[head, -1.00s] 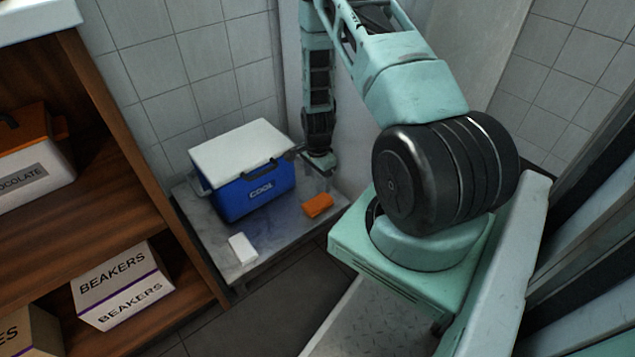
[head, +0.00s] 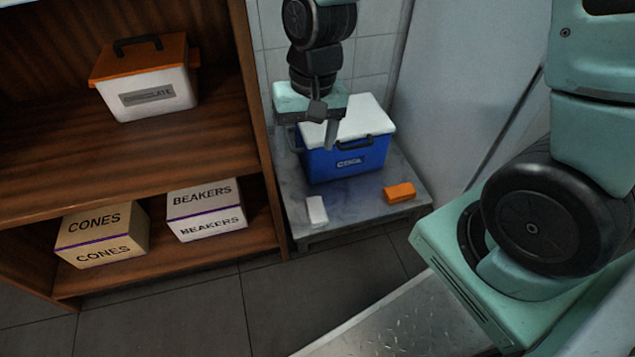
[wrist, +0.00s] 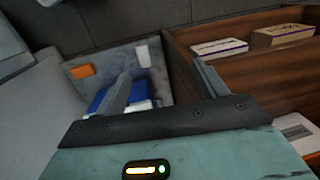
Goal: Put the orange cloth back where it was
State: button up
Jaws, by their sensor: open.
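The orange cloth (head: 399,192) lies folded on the grey low table (head: 352,203), near its right front corner. It also shows in the wrist view (wrist: 83,71), apart from the fingers. My gripper (head: 322,128) hangs above the white lid of the blue cool box (head: 345,158) in the head view. It is open and empty, its two fingers spread wide in the wrist view (wrist: 162,88). The cool box stands behind the orange cloth, with its lid on, and is partly hidden behind my gripper.
A white block or cloth (head: 316,210) lies at the table's front left. A wooden shelf (head: 257,100) stands close to the left, holding a white box with an orange lid (head: 150,95), a CONES box (head: 102,235) and a BEAKERS box (head: 206,210). A wall panel (head: 450,90) rises on the right.

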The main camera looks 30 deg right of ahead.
jog(key=s+a+r+n, duration=0.3)
jog(key=s+n, duration=0.2)
jog(key=s, duration=0.2)
jog(key=s+a+r+n, duration=0.3)
jog(key=s+r+n, duration=0.1)
jog(key=s, duration=0.4)
jog(key=shift+s+a+r+n+h, duration=0.25)
jog(key=shift+n+h, duration=0.15)
jog(key=shift+n, duration=0.1)
notch_tip(320, 180, up, 39)
jog(key=p, duration=3.8)
jog(key=shift+f+p, duration=0.15)
jog(key=shift+p, duration=0.25)
jog(key=shift+w, duration=0.1)
jog(key=shift+c, duration=0.3)
